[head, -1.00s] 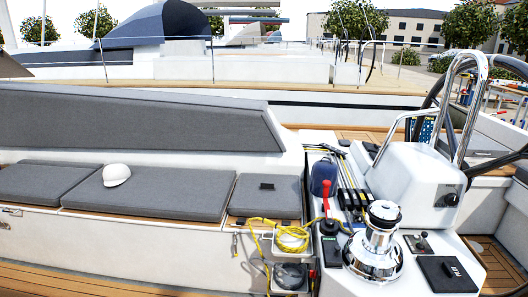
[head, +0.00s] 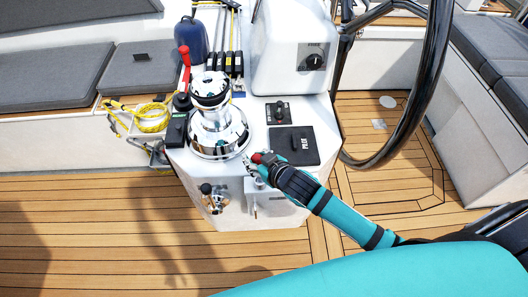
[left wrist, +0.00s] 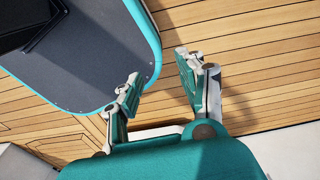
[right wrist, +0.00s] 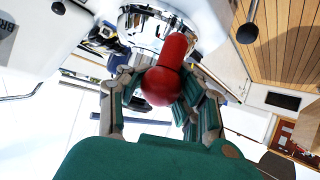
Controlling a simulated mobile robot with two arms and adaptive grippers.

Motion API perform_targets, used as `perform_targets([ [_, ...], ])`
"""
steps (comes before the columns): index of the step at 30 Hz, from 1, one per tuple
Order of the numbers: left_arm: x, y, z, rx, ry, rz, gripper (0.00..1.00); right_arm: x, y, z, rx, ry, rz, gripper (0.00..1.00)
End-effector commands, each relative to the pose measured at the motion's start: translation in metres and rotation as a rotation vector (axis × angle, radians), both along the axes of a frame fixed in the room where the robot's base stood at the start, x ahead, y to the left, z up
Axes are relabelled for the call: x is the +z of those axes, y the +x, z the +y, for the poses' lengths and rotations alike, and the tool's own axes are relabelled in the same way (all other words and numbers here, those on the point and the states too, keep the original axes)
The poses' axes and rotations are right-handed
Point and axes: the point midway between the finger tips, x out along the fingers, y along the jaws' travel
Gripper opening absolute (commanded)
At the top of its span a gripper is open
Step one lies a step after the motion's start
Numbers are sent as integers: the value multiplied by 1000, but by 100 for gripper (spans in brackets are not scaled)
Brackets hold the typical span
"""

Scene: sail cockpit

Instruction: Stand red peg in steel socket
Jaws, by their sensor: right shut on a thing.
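The red peg (right wrist: 165,75) has a rounded ball end and sits between the fingers of my right gripper (right wrist: 160,90), which is shut on it. In the head view the red peg (head: 257,157) is a small red spot at the fingertips, beside the base of the chrome winch (head: 217,130) and near the console's front edge. The steel socket is hard to pick out; a small steel fitting (head: 254,205) on the console front, below the gripper, may be it. My left gripper (left wrist: 158,75) is open and empty over the teak deck, fingers apart; the head view does not show it.
A black steering wheel (head: 425,95) stands to the right. The teak floor (head: 90,230) at left is clear.

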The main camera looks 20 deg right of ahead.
Motion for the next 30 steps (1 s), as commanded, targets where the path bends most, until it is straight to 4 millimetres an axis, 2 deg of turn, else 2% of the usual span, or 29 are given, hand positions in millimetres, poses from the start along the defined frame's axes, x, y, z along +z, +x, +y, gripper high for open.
perform_targets([
  [1,0,1,2,1,3,-2,40,-13,7,-4,19,-23,12,0],
  [3,0,2,3,3,3,-3,40,-27,11,-7,37,-39,27,0],
  [6,0,3,5,5,6,-4,40,-36,15,-10,49,-49,36,0],
  [16,-19,3,13,2,15,-4,40,-56,14,-11,50,-52,38,0],
  [27,-56,3,4,-3,4,-4,40,-88,14,-11,50,-52,37,0],
  [30,-55,3,2,-3,3,-4,40,-92,14,-11,48,-51,38,0],
])
